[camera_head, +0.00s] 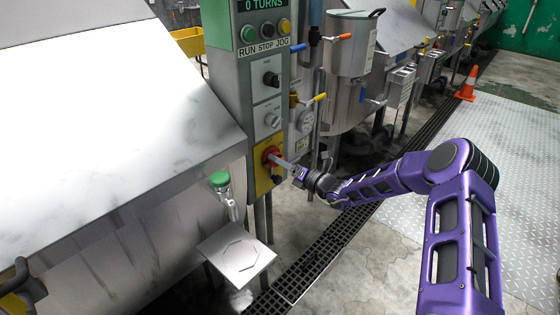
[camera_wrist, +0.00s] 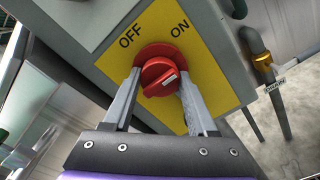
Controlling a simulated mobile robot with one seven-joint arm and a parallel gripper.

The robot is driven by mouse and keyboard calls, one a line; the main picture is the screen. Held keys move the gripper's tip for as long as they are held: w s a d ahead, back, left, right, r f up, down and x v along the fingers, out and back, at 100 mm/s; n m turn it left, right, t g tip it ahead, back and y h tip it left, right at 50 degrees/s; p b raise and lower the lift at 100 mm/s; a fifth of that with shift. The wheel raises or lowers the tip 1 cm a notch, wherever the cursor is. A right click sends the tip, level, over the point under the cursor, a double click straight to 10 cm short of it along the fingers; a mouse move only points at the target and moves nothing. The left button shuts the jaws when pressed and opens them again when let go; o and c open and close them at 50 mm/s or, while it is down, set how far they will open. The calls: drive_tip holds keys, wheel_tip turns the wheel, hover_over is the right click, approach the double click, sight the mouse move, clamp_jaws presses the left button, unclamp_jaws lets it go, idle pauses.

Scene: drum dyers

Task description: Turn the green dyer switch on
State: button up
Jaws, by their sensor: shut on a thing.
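The red rotary switch (camera_wrist: 160,76) sits on a yellow plate (camera_wrist: 205,62) marked OFF and ON, seen close up in the wrist view. Its raised grip bar lies slanted, with a small white mark toward the right end; I cannot tell which label it is set to. My gripper (camera_wrist: 160,84) has one finger on each side of the knob, shut on it. In the head view the same switch (camera_head: 270,155) is low on the grey control panel (camera_head: 229,95), with my gripper (camera_head: 282,163) reaching it from the right.
Above the switch are knobs and RUN, STOP and JOG buttons (camera_head: 267,29).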

idle(0.4)
drive_tip(key=o, duration=1.4)
drive_tip(key=shift+c, duration=0.2)
drive_tip(key=v, duration=1.7)
drive_tip(key=shift+s, duration=0.2)
drive_tip(key=shift+d+f, duration=0.1)
drive_tip(key=shift+d, duration=0.05)
